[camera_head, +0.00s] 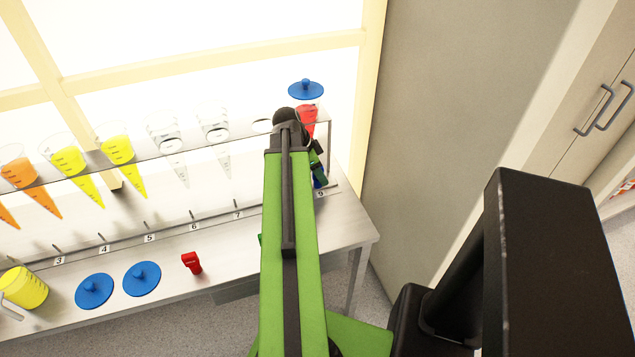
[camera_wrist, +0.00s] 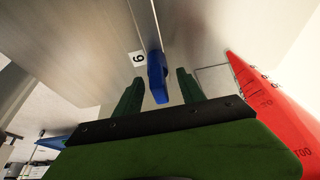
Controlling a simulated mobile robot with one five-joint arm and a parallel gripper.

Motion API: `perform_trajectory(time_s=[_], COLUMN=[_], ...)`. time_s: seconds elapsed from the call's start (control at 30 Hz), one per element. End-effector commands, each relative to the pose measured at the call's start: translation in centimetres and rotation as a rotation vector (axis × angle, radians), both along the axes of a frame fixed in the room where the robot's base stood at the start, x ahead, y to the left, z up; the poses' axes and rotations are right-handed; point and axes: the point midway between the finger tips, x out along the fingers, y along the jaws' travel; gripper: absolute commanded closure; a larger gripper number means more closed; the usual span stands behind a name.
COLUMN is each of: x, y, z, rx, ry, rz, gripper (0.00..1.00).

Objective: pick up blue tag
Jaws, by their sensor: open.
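The blue tag (camera_wrist: 157,78) shows in the wrist view between the two green fingers of my gripper (camera_wrist: 160,80), close to a number label and a metal edge. My gripper is open, with a finger on either side of the tag. Whether the fingers touch it I cannot tell. In the head view my gripper (camera_head: 318,165) is at the right end of the shelf, by the label 9. Only a small part of the blue tag (camera_head: 319,183) shows there, with my gripper covering the rest.
A red cone (camera_head: 308,119) hangs in the rack beside my gripper; it also shows in the wrist view (camera_wrist: 272,110). A blue lid (camera_head: 306,90) is above it. A red tag (camera_head: 192,263) and two blue lids (camera_head: 94,291) lie on the metal table. A wall stands close at right.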

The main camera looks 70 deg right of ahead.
Motion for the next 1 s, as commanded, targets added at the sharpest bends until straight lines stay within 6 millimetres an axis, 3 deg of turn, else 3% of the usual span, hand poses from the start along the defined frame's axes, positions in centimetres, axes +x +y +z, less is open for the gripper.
perform_trajectory(time_s=[0.03,0.07,0.3,0.67,1.0], x=[-0.25,-0.33,-0.44,-0.4,-0.36], y=[-0.22,-0.31,-0.38,-0.36,-0.34], z=[-1.69,-1.93,-1.65,-1.65,-1.57], rx=[0.0,0.0,0.0,0.0,0.0], ry=[0.0,0.0,0.0,0.0,0.0], rz=[-0.001,0.0,0.001,0.001,0.002], gripper=[0.53,0.53,0.53,0.99,1.0])
